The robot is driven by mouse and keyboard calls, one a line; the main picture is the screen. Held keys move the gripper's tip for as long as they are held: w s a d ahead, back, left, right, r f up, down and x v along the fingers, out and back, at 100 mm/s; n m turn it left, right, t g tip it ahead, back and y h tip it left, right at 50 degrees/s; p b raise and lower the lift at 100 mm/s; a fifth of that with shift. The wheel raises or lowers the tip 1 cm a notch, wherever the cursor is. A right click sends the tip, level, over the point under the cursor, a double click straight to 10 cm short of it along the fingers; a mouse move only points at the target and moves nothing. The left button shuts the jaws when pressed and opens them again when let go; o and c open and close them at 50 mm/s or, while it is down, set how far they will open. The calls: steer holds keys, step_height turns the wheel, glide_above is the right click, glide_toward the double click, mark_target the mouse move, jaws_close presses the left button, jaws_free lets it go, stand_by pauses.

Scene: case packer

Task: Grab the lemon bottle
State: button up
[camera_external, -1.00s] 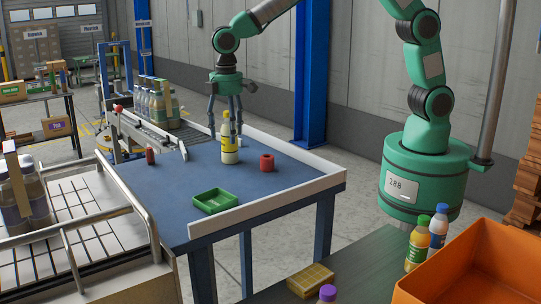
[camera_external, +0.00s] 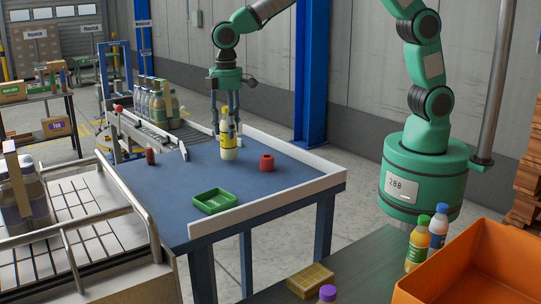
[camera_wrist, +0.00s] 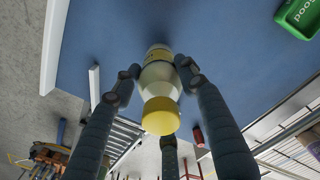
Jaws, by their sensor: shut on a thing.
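The lemon bottle (camera_external: 229,150) has a pale body with a yellow label and a yellow cap. It stands upright on the blue table. My gripper (camera_external: 228,128) is over it from above, with its fingers around the upper part of the bottle. In the wrist view the yellow cap and pale shoulder of the lemon bottle (camera_wrist: 160,112) sit between the fingers of my gripper (camera_wrist: 158,78). The fingers are shut on it. The fingers hide part of the label in the external view.
The blue table (camera_external: 165,185) has a white raised edge (camera_external: 265,205). A red cylinder (camera_external: 267,162) stands right of the bottle and a green tray (camera_external: 214,201) in front. Another small red cylinder (camera_external: 151,157) is at left. A conveyor (camera_external: 150,130) with several bottles is behind left.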

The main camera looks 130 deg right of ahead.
mark_target(227, 107)
step_height(227, 107, up, 9)
steer(key=shift+f, duration=0.2)
